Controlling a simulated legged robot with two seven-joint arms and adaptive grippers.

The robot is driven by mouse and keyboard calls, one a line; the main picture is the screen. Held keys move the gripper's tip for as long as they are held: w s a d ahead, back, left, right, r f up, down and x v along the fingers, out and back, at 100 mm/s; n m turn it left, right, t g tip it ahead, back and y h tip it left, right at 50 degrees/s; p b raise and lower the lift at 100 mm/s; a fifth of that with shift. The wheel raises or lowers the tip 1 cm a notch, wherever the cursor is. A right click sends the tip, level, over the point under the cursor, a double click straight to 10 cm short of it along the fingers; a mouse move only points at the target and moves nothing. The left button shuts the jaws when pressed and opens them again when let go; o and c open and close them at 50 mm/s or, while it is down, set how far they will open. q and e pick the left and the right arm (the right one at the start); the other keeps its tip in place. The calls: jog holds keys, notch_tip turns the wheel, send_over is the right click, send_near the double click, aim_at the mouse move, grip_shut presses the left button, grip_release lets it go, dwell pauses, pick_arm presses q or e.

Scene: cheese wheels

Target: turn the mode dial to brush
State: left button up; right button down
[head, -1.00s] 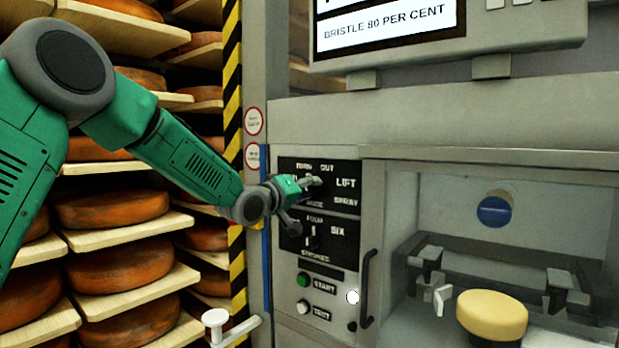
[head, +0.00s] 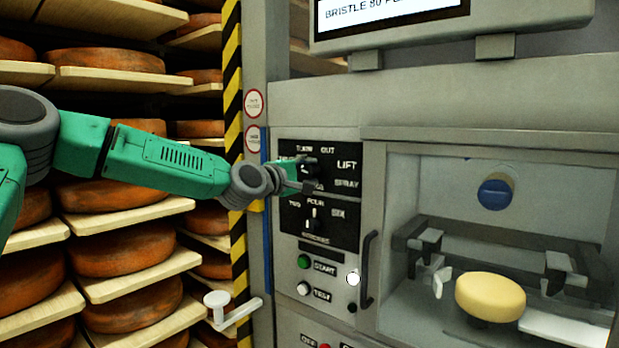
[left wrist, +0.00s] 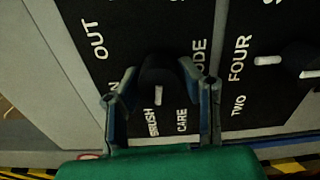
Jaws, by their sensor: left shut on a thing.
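The mode dial is a black knob (left wrist: 157,75) with a white mark on a black panel, between the two fingers of my left gripper (left wrist: 160,88) in the left wrist view. The fingers are shut on it from both sides. The white mark lies on the side of the knob facing the BRUSH label (left wrist: 151,123), with CARE (left wrist: 182,120) just beside it. In the head view my left gripper (head: 308,176) is at the upper dial panel (head: 330,152) and covers much of the dial and its left-hand labels. My right gripper is not in view.
A lower dial (head: 314,220) with stroke labels sits just below. START (head: 303,262) and TEST (head: 303,288) buttons and a door handle (head: 368,270) are near. A cheese wheel (head: 490,297) stands in the chamber at right. Cheese shelves (head: 120,215) fill the left.

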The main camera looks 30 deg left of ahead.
pick_arm(q)
jog(key=shift+f+n, duration=0.35)
jog(key=shift+n, duration=0.25)
jog(key=o, duration=1.1)
jog(key=shift+w+a, duration=0.1)
jog(key=shift+w, duration=0.05)
jog(key=shift+s+r, duration=0.15)
jog(key=shift+s, duration=0.3)
jog(key=shift+s+a+f, duration=0.1)
jog(key=shift+s+a, duration=0.1)
jog(key=shift+s, duration=1.6)
jog(key=shift+s+a+f, duration=0.1)
jog(key=shift+s+a, duration=0.1)
jog(key=shift+s, duration=1.65)
jog(key=shift+s+a+f, duration=0.1)
jog(key=shift+s+a, duration=0.1)
jog(key=shift+s, duration=1.6)
jog(key=shift+r, duration=0.1)
